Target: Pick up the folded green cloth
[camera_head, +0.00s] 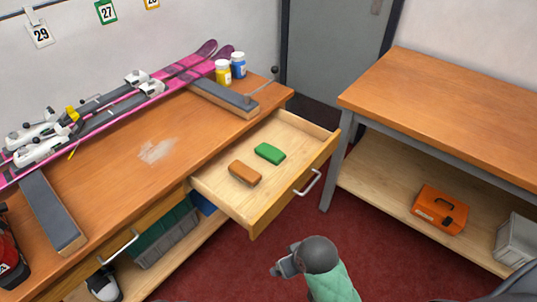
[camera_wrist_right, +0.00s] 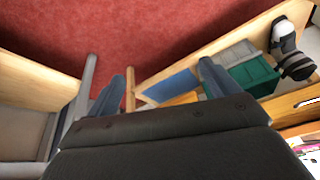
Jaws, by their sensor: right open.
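My left gripper is not in view.
The workbench (camera_head: 190,130) bears pink skis (camera_head: 120,100), a yellow bottle (camera_head: 223,72) and a blue bottle (camera_head: 238,65). A second table (camera_head: 450,110) on the right has an orange box (camera_head: 438,209) on its lower shelf. Red floor lies between them.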

